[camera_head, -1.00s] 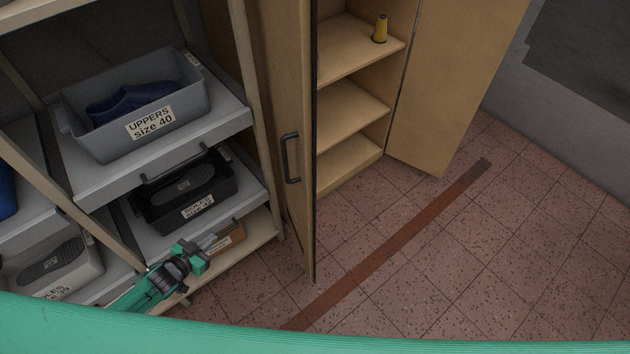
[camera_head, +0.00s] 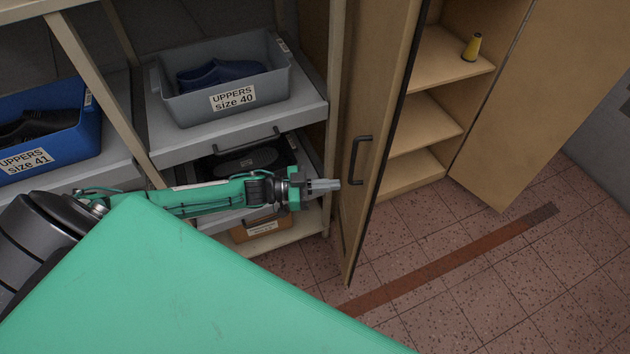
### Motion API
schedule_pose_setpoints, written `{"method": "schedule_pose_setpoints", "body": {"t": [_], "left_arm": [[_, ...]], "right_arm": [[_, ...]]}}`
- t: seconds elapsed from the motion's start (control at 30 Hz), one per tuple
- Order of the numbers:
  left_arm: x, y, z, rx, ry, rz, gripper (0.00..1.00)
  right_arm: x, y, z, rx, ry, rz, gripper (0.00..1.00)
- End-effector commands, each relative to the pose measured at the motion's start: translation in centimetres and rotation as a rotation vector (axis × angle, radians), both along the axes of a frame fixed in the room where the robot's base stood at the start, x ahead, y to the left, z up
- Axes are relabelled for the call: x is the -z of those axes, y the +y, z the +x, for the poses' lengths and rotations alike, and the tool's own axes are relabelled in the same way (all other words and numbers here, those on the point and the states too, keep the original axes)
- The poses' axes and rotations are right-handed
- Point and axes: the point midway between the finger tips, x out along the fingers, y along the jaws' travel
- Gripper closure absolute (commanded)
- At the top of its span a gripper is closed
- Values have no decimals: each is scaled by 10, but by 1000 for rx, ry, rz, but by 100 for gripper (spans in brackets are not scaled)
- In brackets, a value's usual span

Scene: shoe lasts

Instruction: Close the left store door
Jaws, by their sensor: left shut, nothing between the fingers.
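The left store door (camera_head: 377,110) is a tan wooden panel, swung open and seen at a steep angle, with its free edge toward me. A dark bar handle (camera_head: 359,160) sits on its left-hand face. My left gripper (camera_head: 326,185) is shut and empty, pointing right. In the picture its fingertips are just left of the door's face, below and left of the handle. I cannot tell whether they touch the door. The cupboard (camera_head: 436,112) behind is open, with its shelves showing. My right gripper is not in view.
A shelf rack left of the door holds a grey uppers bin (camera_head: 226,80), a blue bin (camera_head: 40,135) and a dark bin partly behind my arm. The other cupboard door (camera_head: 530,110) stands open at right. Tiled floor is clear.

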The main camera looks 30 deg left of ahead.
Motion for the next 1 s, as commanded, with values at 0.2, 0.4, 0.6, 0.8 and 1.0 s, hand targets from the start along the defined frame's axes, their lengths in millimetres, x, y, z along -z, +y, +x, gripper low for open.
{"method": "schedule_pose_setpoints", "body": {"t": [0.2, 0.4, 0.6, 0.8, 1.0], "left_arm": [[-4, -35, 24, -1, -1, -1, 100], [-2, -53, 36, -1, 0, 0, 100], [0, -60, 41, 0, 0, 1, 100], [1, -60, 41, -1, 0, 1, 100], [1, -62, 41, -4, 0, 0, 100]], "right_arm": [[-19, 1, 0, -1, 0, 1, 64], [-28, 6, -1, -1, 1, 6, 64], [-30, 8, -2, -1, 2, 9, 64], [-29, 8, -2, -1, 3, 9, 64], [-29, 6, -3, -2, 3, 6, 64]]}}
